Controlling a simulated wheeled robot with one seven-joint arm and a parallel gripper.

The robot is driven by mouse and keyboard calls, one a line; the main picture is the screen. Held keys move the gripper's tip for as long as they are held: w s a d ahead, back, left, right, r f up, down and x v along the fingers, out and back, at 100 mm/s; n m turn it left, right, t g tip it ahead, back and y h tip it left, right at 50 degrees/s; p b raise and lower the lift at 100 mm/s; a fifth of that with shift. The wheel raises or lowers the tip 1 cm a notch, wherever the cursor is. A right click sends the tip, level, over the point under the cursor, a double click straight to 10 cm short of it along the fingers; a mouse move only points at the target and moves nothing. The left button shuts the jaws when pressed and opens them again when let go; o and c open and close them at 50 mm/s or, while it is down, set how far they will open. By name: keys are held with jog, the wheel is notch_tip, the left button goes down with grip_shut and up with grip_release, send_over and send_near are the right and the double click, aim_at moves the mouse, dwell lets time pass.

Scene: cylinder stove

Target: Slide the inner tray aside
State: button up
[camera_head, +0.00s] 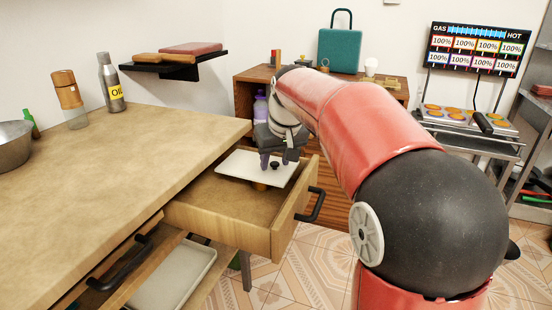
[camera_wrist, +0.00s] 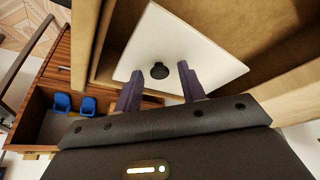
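The inner tray is a flat white panel with a round black knob; it sits in the upper part of the open wooden drawer, seen in the head view (camera_head: 235,162) and in the wrist view (camera_wrist: 150,30). The black knob (camera_wrist: 160,71) stands up from the panel. My gripper (camera_head: 274,163) points down over the panel. In the wrist view its two purple-grey fingers (camera_wrist: 159,85) are apart, with the knob showing in the gap just past them. I cannot tell whether either finger touches the knob. A small brownish thing (camera_head: 260,187) shows under the panel's front edge.
The open drawer (camera_head: 222,205) has a black handle (camera_head: 310,206) on its front. Below it, another open drawer holds a pale tray (camera_head: 172,278). A wooden counter (camera_head: 110,160) is on the left. In the wrist view, blue items (camera_wrist: 88,106) lie in a wooden compartment.

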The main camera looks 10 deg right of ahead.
grip_shut()
jog(key=s+a+b, duration=0.1)
jog(key=s+a, duration=0.1)
jog(key=s, duration=0.1)
jog(key=s+a, duration=0.3)
jog(key=s+a+b, duration=0.1)
jog(key=s+a, duration=0.1)
jog(key=s, duration=0.2)
jog(key=shift+a+r+b, duration=0.1)
jog(key=shift+a+b, duration=0.1)
jog(key=shift+b, duration=0.1)
grip_release()
jog(key=p+v, duration=0.1)
jog(key=v, duration=0.7)
